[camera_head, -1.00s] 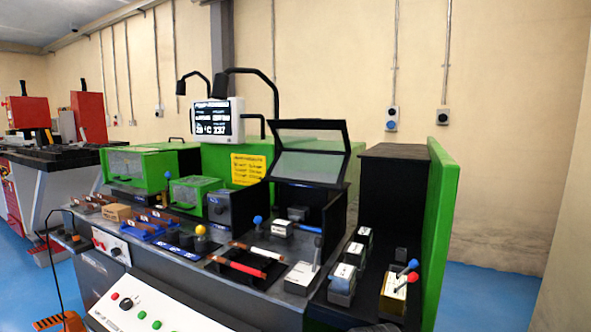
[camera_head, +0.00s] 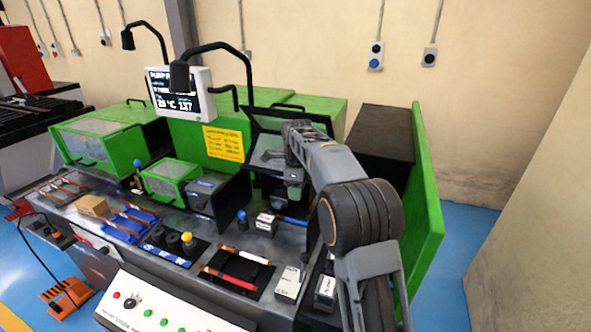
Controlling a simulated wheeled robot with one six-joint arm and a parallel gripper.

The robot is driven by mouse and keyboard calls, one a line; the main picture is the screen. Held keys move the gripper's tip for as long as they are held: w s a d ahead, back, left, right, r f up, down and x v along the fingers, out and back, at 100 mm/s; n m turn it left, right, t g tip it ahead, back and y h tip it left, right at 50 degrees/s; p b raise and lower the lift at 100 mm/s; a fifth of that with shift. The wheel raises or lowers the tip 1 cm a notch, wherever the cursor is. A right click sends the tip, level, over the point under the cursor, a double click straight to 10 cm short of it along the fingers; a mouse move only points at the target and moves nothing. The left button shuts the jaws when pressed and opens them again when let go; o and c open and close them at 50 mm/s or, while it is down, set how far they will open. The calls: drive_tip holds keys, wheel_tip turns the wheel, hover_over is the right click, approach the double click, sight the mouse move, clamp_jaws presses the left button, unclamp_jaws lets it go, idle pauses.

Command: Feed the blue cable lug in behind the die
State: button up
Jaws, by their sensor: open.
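My arm reaches in from the lower right, over the bench, and bends down in front of the tilted clear guard. My gripper (camera_head: 292,194) hangs below the wrist, small and partly dark against the machine, open, with nothing seen between its fingers. A short blue bar-like piece (camera_head: 291,220) lies just below it, beside a grey block with a white label (camera_head: 265,223). It may be the blue cable lug, but it is too small to be sure. I cannot make out the die; the space under the guard (camera_head: 268,150) is dark and partly hidden by my arm.
A black tray with a red and a white marker (camera_head: 240,254) lies left of the labelled blocks. A blue-knobbed lever (camera_head: 242,217) stands near the block. The green side panel (camera_head: 427,190) walls off the right.

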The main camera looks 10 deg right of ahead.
sight(292, 219)
drive_tip(key=shift+m, duration=0.8)
drive_tip(key=f, duration=0.4)
drive_tip(key=w+f, duration=0.1)
drive_tip(key=f, duration=0.4)
drive_tip(key=w+f+b, duration=0.1)
drive_tip(key=f, duration=0.4)
drive_tip(key=shift+w+d, duration=0.1)
drive_tip(key=shift+d, duration=0.05)
drive_tip(key=shift+c, duration=0.4)
clamp_jaws()
drive_tip(key=shift+w+a+p, duration=0.5)
drive_tip(key=shift+a, duration=0.15)
drive_tip(key=shift+o, duration=0.3)
unclamp_jaws()
drive_tip(key=shift+r, duration=0.1)
